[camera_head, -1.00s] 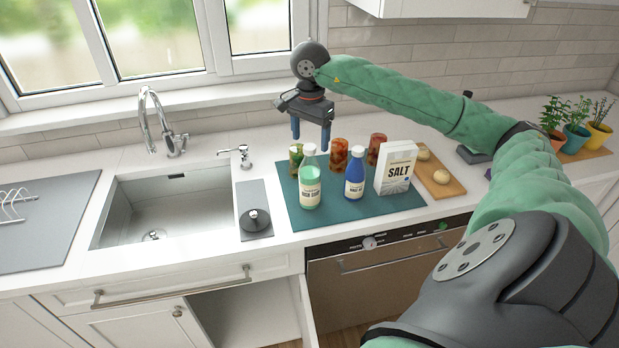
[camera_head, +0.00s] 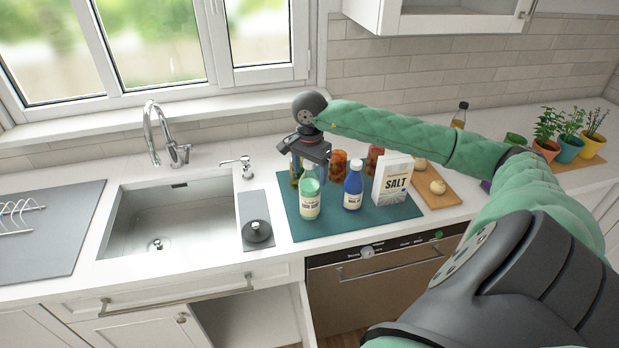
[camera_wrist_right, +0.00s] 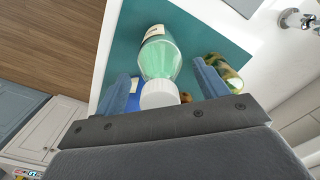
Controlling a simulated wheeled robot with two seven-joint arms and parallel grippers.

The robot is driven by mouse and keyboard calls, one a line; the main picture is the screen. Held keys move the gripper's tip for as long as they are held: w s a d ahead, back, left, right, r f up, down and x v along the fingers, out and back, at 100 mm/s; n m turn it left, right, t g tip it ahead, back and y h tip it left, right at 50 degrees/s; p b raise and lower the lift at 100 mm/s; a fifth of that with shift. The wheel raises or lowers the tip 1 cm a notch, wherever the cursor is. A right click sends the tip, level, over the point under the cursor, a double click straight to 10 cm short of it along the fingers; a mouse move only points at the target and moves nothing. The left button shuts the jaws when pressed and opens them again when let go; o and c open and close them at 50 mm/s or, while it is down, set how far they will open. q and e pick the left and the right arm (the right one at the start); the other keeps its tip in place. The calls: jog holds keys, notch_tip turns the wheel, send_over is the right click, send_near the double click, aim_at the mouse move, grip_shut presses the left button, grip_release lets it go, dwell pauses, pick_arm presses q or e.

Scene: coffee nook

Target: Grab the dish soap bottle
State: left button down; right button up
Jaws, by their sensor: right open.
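The dish soap bottle (camera_head: 310,200) is clear with green liquid, a white cap and a pale label. It stands upright at the front left of a teal mat (camera_head: 378,219). My right gripper (camera_head: 310,176) is open right at the bottle's upper part. In the right wrist view, the dish soap bottle (camera_wrist_right: 160,60) with its white cap lies between the two blue fingers of the gripper (camera_wrist_right: 166,84), with gaps showing. Whether a finger touches it I cannot tell. My left gripper is not in view.
A blue bottle (camera_head: 353,187) and a salt box (camera_head: 392,180) stand right of the soap on the mat. Several jars (camera_head: 338,162) stand behind, partly hidden. The sink (camera_head: 168,215) and a dark sink stopper (camera_head: 257,231) are to the left.

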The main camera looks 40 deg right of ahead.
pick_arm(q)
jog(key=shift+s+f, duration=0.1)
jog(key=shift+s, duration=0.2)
pick_arm(e)
jog(key=shift+f, duration=0.25)
grip_shut()
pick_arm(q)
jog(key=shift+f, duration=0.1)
pick_arm(e)
jog(key=shift+r, duration=0.2)
